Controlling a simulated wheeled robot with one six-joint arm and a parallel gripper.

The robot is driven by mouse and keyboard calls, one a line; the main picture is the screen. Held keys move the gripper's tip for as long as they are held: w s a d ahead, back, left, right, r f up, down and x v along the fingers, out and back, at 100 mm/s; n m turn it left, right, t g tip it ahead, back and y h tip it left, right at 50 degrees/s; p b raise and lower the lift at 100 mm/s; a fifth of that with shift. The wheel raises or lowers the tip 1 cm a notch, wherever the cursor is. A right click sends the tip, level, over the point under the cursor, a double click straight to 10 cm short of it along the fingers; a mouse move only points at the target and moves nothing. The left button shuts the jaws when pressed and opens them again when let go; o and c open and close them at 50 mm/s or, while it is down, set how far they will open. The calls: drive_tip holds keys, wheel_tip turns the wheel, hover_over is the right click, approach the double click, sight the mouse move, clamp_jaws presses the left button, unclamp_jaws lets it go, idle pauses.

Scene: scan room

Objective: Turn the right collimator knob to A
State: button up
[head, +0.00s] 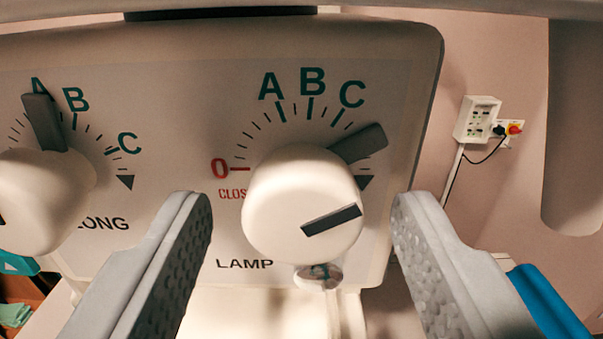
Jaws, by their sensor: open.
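The right collimator knob (290,195) is round and white, on a pale panel (200,100) above the word LAMP. Its dark pointer (358,144) juts to the upper right, past the C mark, close to the dark down-pointing triangle. A black bar marks the knob's face. The letter A (271,87) is at the upper left of its scale, followed by B and C; a red 0 is at the left. My gripper (302,208) is open, one finger on each side of the knob.
The left knob (45,195) is cut by the picture edge; its dark pointer is up, partly over its A. A small round clear part (318,276) sits below the right knob. A wall socket box (477,119) with a cable is at the right, beyond the panel edge.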

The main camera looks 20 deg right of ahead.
drive_tip(key=shift+w+d, duration=0.15)
drive_tip(key=shift+w, duration=0.2)
drive_tip(key=c, duration=1)
